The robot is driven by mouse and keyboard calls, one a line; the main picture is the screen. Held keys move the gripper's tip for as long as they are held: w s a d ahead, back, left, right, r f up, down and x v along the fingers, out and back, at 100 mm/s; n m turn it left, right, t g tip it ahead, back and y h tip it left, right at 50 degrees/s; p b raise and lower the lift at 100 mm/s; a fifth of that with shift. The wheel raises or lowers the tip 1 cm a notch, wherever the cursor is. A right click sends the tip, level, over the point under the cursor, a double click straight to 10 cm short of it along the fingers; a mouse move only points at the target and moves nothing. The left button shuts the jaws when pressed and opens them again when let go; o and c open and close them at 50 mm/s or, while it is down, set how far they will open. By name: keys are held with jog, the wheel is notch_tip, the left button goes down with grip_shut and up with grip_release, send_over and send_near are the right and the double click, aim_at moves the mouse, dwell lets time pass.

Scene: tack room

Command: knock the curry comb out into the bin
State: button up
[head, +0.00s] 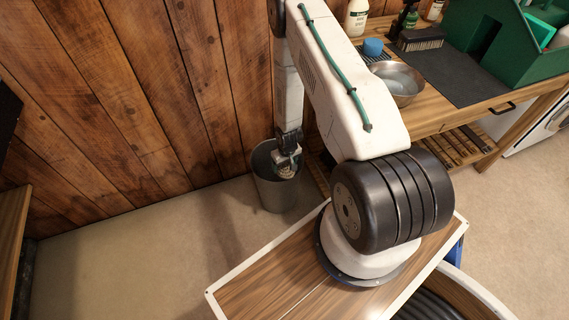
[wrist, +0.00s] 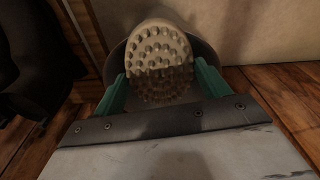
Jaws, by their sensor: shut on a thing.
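The curry comb (wrist: 158,48) is a tan, rounded pad covered in blunt nubs; its lower part looks darker, and I cannot tell whether that is dirt or shadow. My gripper (wrist: 158,85) is shut on it, with a green finger on each side. In the head view my gripper (head: 287,163) points down at the mouth of the grey metal bin (head: 274,197), and the comb (head: 286,173) shows small below the fingers. The bin's grey wall (wrist: 205,62) shows behind the comb in the wrist view. The inside of the bin is mostly hidden.
The bin stands on the floor by the plank wall (head: 130,90). Right of it is a wooden bench (head: 440,118) with a metal bowl (head: 397,84), a brush (head: 420,39), bottles and a green tote (head: 500,50). Open floor (head: 130,245) lies left of the bin.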

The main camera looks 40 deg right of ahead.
notch_tip(320, 180, down, 5)
jog(key=shift+r, duration=0.2)
jog(key=shift+f, duration=0.15)
jog(key=shift+c, duration=0.3)
jog(key=shift+r, duration=0.2)
jog(key=shift+c, duration=0.6)
jog(key=shift+r, duration=2.4)
